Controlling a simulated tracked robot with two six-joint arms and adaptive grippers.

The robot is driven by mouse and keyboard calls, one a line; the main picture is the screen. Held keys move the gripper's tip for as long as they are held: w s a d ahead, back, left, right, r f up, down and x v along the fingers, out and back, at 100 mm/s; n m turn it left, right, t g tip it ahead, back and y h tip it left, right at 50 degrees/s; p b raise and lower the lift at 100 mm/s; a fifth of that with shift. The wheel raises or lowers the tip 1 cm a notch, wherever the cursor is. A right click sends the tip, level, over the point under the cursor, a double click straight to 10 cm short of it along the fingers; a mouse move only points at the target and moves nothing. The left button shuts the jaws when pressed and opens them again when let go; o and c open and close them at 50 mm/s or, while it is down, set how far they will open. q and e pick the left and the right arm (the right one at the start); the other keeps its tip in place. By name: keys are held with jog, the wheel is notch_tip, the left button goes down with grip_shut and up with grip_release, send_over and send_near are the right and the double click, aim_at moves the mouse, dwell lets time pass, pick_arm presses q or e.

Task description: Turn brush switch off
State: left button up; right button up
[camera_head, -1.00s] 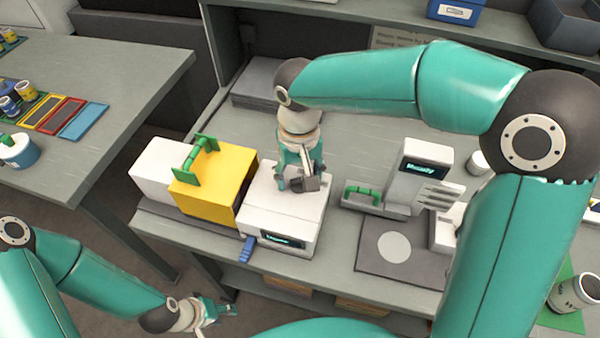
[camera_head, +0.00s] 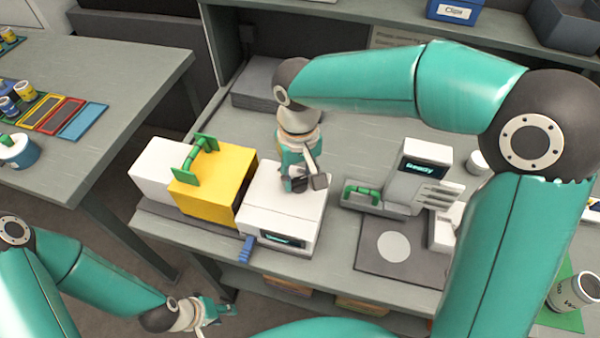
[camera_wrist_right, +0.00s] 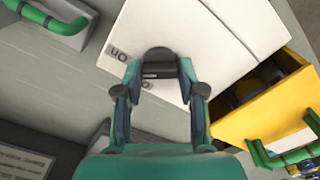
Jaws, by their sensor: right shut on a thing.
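The brush switch is a dark knob (camera_wrist_right: 158,54) on top of the white machine box (camera_head: 262,212), with an "On" label beside it in the right wrist view. My right gripper (camera_head: 302,184) points down at the box top, its two fingers on either side of the knob (camera_head: 320,182). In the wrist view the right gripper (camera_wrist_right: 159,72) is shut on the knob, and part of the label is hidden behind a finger. My left gripper (camera_head: 216,309) hangs low at the left, away from the box; its finger opening is too small to judge.
A yellow box with a green handle (camera_head: 222,187) stands just left of the white box. A blue tab (camera_head: 246,250) sticks out at the front. A grey station with a small screen (camera_head: 428,167) and a green handle (camera_head: 362,195) stands to the right.

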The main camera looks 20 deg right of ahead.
aim_at(299, 179)
jog(key=n, duration=0.5)
jog(key=n+p, duration=0.1)
jog(key=n, duration=0.4)
jog(key=shift+s, duration=0.1)
jog(key=shift+n, duration=0.3)
jog(key=o, duration=1.1)
jog(key=shift+o, duration=0.2)
jog(key=shift+r, duration=0.45)
notch_tip(299, 179, up, 11)
